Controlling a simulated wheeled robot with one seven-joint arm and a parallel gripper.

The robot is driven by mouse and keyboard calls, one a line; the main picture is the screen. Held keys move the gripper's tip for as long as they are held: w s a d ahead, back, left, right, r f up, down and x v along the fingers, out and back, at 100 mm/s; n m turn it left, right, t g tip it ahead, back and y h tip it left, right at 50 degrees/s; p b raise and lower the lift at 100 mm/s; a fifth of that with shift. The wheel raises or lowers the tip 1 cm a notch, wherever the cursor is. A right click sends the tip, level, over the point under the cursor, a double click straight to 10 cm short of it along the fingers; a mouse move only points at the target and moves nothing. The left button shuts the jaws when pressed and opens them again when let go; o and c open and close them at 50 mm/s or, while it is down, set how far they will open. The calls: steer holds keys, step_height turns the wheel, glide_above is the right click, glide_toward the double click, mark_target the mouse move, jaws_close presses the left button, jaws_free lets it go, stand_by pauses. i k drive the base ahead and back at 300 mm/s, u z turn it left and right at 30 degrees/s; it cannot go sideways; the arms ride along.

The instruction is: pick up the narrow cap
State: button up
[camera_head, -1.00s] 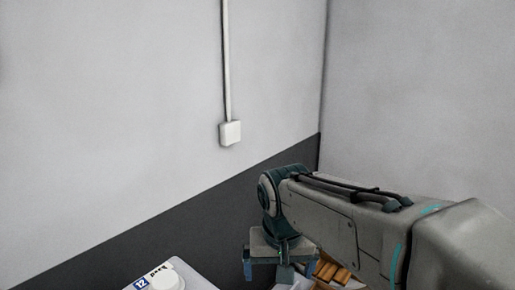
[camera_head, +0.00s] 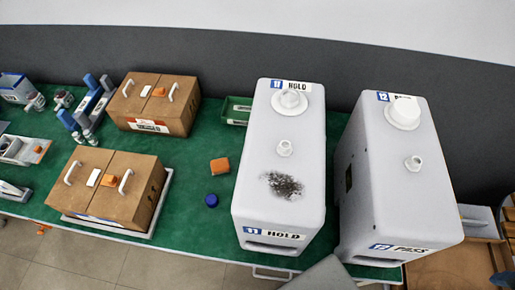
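A small round blue cap (camera_head: 211,200) lies on the green table top, left of the canister marked 11 HOLD (camera_head: 252,200); it may be the narrow cap. That white canister has a large white fitting (camera_head: 290,99) and a small white neck (camera_head: 284,148) on top, and a dark smudge. The canister marked 12 PASS (camera_head: 385,195) stands to its right, with a wide white cap (camera_head: 404,111) and a small white neck (camera_head: 414,163). I cannot tell whether the small necks are capped. My gripper is out of view; a grey part at the bottom edge is likely my arm.
An orange-brown block (camera_head: 219,166) lies near the blue cap. Two cardboard boxes (camera_head: 158,103) (camera_head: 113,190) with white handles stand left. A green tray (camera_head: 236,108) sits behind. Small tools and parts crowd the far left. The green table (camera_head: 190,222) is clear around the blue cap.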

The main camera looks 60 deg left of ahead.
mark_target(211, 201)
steer(key=k, duration=0.5)
steer(key=u, duration=1.05)
steer(key=i, duration=0.25)
steer(key=u, duration=3.6)
steer(key=i, duration=1.3)
steer(key=z, duration=0.4)
